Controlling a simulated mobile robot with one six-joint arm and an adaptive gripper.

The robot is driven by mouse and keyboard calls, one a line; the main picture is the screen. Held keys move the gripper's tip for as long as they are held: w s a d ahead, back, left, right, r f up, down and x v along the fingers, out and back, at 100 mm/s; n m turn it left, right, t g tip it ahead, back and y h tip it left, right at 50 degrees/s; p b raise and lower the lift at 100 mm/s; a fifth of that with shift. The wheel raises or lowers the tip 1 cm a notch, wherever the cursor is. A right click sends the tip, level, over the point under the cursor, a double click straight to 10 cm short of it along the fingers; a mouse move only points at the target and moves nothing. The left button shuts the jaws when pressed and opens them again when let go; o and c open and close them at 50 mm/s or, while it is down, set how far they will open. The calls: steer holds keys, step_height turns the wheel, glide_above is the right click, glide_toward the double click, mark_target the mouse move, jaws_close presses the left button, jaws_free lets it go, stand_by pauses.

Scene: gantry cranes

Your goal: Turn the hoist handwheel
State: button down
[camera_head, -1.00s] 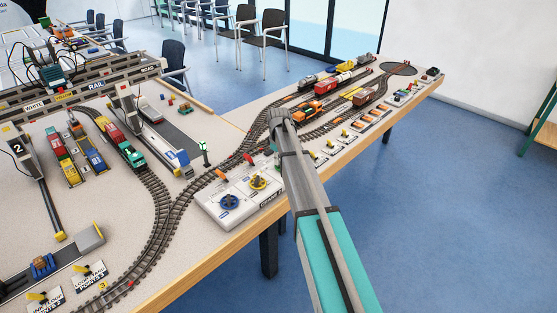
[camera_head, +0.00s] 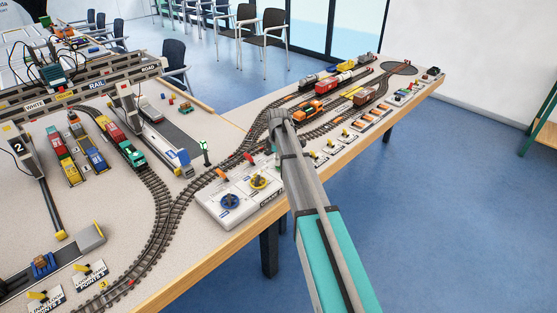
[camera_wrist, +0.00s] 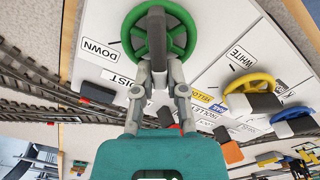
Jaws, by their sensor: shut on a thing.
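The hoist handwheel is a green spoked wheel (camera_wrist: 186,36) at the top middle of the wrist view, on a white panel beside the labels DOWN and HOIST. My gripper (camera_wrist: 158,72) is shut on it, with the grey fingers at the lower part of the wheel and a dark grey piece standing across its middle. The exact contact is partly hidden. In the head view my arm reaches over the table edge to the right end of the white control box (camera_head: 226,213), and it hides the green wheel and my fingertips.
A blue wheel (camera_head: 230,201) and a yellow wheel (camera_head: 258,181) sit close by on the same box. Model track (camera_head: 158,215) runs behind it. A gantry crane (camera_head: 95,88) spans the table's left side.

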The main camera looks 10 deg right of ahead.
steer(key=shift+s+a+n, duration=0.1)
steer(key=shift+s+n, duration=0.05)
steer(key=shift+n, duration=0.65)
steer(key=shift+s+n, duration=0.15)
steer(key=shift+n, duration=0.65)
steer(key=c, duration=0.7)
jaws_free()
steer(key=shift+w+m, duration=0.1)
steer(key=shift+m, duration=0.2)
